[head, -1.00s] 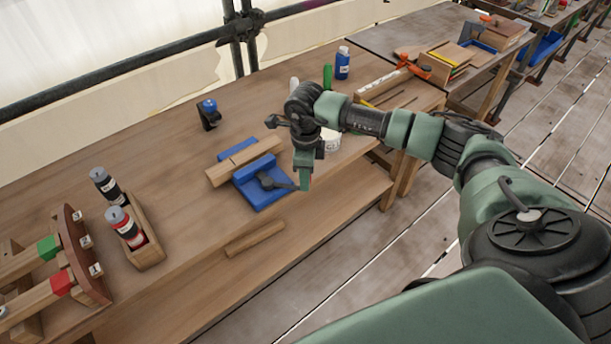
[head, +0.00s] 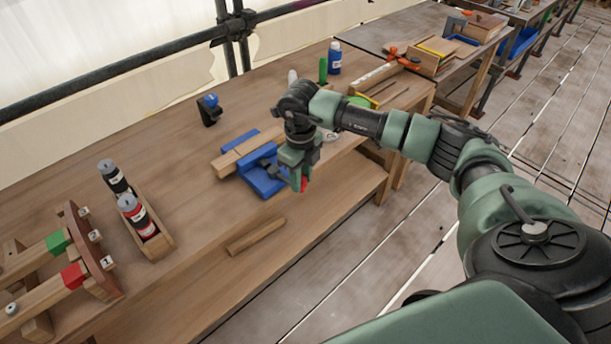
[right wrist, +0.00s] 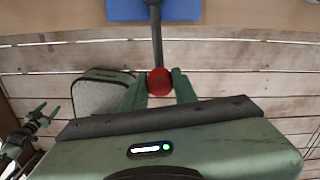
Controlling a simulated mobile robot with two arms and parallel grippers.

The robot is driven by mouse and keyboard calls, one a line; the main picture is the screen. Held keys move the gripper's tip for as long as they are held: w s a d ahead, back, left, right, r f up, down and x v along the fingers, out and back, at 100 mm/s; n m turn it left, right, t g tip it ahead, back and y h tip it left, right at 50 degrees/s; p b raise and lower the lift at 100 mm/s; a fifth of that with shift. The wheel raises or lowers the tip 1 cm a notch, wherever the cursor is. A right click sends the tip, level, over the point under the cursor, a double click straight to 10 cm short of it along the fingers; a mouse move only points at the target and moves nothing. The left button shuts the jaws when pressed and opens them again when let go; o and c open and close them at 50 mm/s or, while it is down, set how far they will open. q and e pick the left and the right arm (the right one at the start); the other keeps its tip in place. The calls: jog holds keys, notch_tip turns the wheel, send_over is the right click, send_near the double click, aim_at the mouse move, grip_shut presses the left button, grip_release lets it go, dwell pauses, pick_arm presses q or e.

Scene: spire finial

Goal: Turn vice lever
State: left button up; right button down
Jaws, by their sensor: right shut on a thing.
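The blue vice (head: 268,184) sits at the front edge of the workbench with a wooden bar in it. Its dark lever (right wrist: 156,38) runs from the blue vice body (right wrist: 125,10) to a red ball knob (right wrist: 159,81) in the right wrist view. My right gripper (right wrist: 159,88) is shut on this knob, one green finger on each side. In the head view my right gripper (head: 302,180) hangs beside the vice at the bench front and covers much of the lever. A green and black gripper-like part (right wrist: 36,120), likely my left one, shows small at lower left.
Two bottles (head: 138,215) stand in a wooden holder (head: 162,243) left of the vice. A small blue-topped tool (head: 209,110) stands behind. Plank floor (head: 400,255) lies open before the bench.

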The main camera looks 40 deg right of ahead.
pick_arm(q)
jog(key=shift+d+f+b, duration=0.35)
jog(key=shift+d, duration=0.3)
pick_arm(e)
jog(key=shift+w+a+r+m, duration=0.1)
jog(key=shift+w+a+m, duration=0.05)
jog(key=shift+a+m, duration=2.55)
jog(key=shift+d, duration=0.15)
jog(key=c, duration=1.1)
grip_release()
pick_arm(q)
jog(key=shift+f+b, duration=0.85)
jog(key=shift+f, duration=0.05)
pick_arm(e)
notch_tip(320, 180, up, 8)
